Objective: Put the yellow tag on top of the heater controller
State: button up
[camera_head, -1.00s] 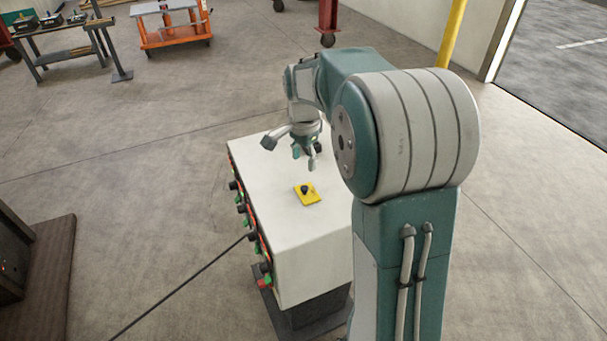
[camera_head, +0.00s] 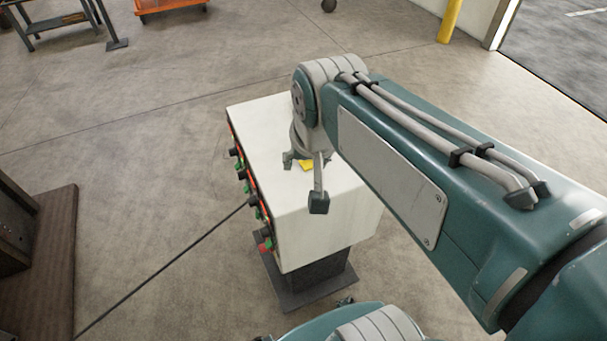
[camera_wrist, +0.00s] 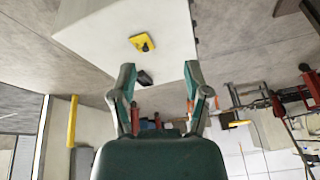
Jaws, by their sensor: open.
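The heater controller (camera_head: 340,215) is a white box on a dark stand, with a row of knobs and lights along its left side. The yellow tag (camera_head: 306,166) lies flat on its white top, with a black knob on it. In the wrist view the tag (camera_wrist: 138,39) and its knob show whole on the white top (camera_wrist: 100,40). My gripper (camera_wrist: 160,78) is open and empty, its fingers spread apart, with the tag ahead of the fingertips. In the head view my arm hides most of the gripper and part of the tag.
A small black object (camera_wrist: 144,79) sits on the box top between the fingers in the wrist view. A dark cable (camera_head: 165,265) runs from the knobs to the floor at lower left. A dark cabinet (camera_head: 40,250) stands at left. Floor around the stand is open.

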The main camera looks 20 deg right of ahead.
jog(key=s+n, duration=0.1)
jog(key=s, duration=0.1)
jog(key=s+a+f+n+t, duration=0.1)
jog(key=s+n, duration=0.1)
jog(key=s, duration=0.1)
jog(key=shift+s+a+f, duration=0.15)
jog(key=shift+s+f, duration=0.15)
dwell(0.9)
